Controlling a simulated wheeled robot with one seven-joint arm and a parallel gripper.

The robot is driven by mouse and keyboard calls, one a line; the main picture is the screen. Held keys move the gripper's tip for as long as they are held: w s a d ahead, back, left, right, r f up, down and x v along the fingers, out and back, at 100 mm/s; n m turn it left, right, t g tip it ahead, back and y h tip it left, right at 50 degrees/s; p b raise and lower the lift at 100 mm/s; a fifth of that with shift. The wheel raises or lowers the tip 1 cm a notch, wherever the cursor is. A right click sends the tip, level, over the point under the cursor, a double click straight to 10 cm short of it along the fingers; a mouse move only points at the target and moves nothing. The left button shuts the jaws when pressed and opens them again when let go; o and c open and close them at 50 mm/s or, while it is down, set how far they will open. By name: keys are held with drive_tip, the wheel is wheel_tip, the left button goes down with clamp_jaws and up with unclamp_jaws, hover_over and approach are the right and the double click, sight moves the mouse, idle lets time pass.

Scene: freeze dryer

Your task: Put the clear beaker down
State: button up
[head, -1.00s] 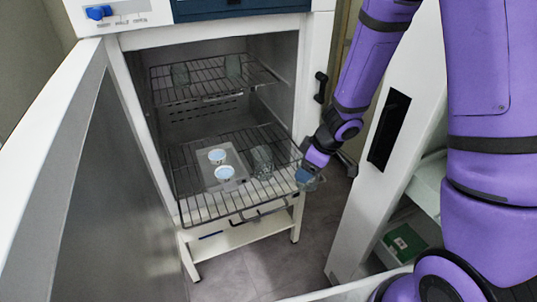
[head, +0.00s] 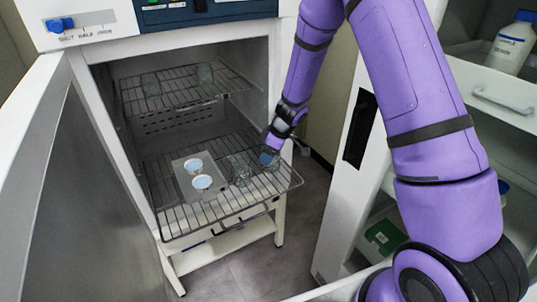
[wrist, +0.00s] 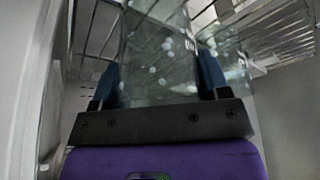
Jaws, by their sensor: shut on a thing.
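My gripper (head: 269,157) is at the right side of the lower wire rack (head: 225,208), inside the open freeze dryer. In the wrist view its two blue fingers are shut on the clear beaker (wrist: 157,60), which stands up between them. In the head view the held beaker is mostly hidden by the gripper, and I cannot tell whether its base touches the rack. Another clear glass vessel (head: 240,170) stands on the rack just left of my gripper.
A tray (head: 187,180) with two white round dishes (head: 202,182) lies left of the glass vessel. Glassware (head: 204,73) stands on the upper rack. The open door (head: 70,190) is on the left, a white cabinet (head: 345,190) on the right. The rack's front is bare.

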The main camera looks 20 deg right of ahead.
drive_tip(key=shift+f, duration=0.5)
drive_tip(key=shift+f, duration=0.1)
drive_tip(key=o, duration=1)
drive_tip(key=shift+c, duration=0.2)
